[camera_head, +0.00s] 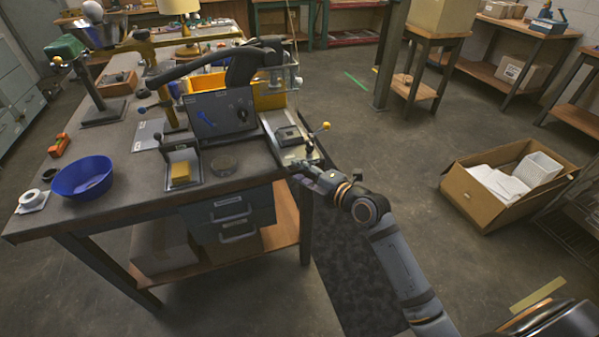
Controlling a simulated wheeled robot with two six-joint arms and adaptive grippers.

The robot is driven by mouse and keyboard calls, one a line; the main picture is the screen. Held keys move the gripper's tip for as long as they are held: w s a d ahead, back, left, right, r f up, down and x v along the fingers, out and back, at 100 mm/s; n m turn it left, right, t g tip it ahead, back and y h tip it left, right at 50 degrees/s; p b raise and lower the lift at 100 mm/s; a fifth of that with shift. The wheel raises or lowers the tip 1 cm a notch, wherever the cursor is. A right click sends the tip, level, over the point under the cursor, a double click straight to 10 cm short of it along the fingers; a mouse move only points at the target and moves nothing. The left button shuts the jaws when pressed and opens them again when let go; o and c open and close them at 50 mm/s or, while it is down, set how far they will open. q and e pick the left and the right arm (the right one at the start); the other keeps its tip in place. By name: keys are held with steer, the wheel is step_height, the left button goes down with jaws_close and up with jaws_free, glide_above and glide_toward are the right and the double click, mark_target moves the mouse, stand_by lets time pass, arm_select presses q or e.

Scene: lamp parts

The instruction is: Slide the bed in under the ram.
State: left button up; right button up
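A pale flat bed (289,154) lies at the table's right edge, running back beside a grey control box. A dark square block (289,136) sits on it, and a small dark knob (309,147) stands near its front end. My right gripper (297,169) is at the front end of the bed, close to the knob. Its fingers are too small to tell open from shut, or whether they touch. A black press-like arm (245,64) rises behind the control box; the ram itself I cannot make out clearly. My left gripper is not in view.
The grey control box (222,113) stands left of the bed, with a yellow bin (269,94) behind. A yellow-knobbed lever (326,126) sticks out right of the bed. A blue bowl (82,177) is at the table's left. Floor right of the table is open up to a cardboard box (463,200).

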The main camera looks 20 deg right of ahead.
steer(key=shift+w+a, duration=0.25)
steer(key=shift+w, duration=0.15)
steer(key=shift+f, duration=0.1)
jaws_close()
